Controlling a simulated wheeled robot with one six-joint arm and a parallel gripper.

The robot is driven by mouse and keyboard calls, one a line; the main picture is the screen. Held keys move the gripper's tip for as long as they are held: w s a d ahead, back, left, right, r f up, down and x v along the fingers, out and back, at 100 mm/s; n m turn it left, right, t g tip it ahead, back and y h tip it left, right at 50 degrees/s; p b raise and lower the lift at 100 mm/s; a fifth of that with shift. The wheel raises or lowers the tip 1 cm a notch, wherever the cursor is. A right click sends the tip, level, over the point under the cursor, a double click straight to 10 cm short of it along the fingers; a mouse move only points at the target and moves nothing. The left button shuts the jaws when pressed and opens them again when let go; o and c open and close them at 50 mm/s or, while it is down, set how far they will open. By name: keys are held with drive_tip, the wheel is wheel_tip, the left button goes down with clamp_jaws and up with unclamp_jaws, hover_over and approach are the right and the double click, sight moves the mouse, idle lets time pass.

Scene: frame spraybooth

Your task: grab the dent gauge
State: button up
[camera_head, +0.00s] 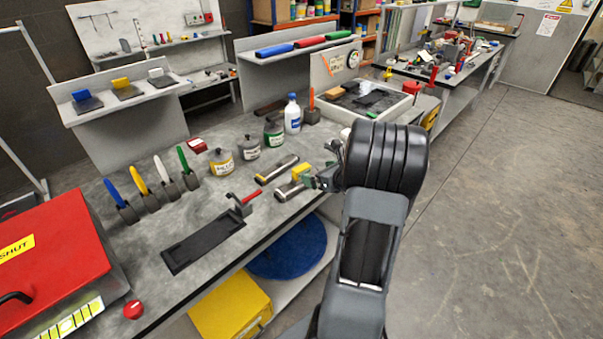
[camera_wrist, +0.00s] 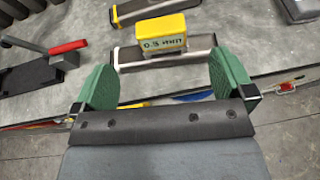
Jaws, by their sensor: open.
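The dent gauge appears to be the yellow block marked "0.3 mm" (camera_wrist: 162,38) in the wrist view. It sits at the middle of a dark and silver bar (camera_wrist: 195,54), and I cannot tell whether the two are one piece. In the head view the yellow block (camera_head: 300,171) is near the bench's front edge, with the bar (camera_head: 288,191) beside it. My gripper (camera_wrist: 165,75) is open and empty. Its green fingers are apart to the left and right of the block, on the near side. In the head view my gripper (camera_head: 313,180) is partly hidden by my wrist.
A similar bar (camera_head: 277,169) lies just behind. A red-handled tool (camera_wrist: 62,52) is to the left on the grey bench. A dark flat tray (camera_head: 205,246) lies front left.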

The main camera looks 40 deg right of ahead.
sight(303, 169)
drive_tip(key=x, duration=0.5)
drive_tip(key=shift+a+p, duration=0.1)
drive_tip(key=shift+p, duration=0.25)
drive_tip(key=shift+f+p+x, duration=0.1)
drive_tip(key=shift+p+x, duration=0.2)
drive_tip(key=shift+x, duration=0.9)
drive_tip(key=shift+f+p+x, duration=0.15)
drive_tip(key=shift+p+x, duration=0.15)
drive_tip(key=shift+x, duration=0.9)
drive_tip(key=shift+s, duration=0.1)
drive_tip(key=c, duration=1)
drive_tip(key=shift+c, duration=0.7)
drive_tip(key=shift+r, duration=0.2)
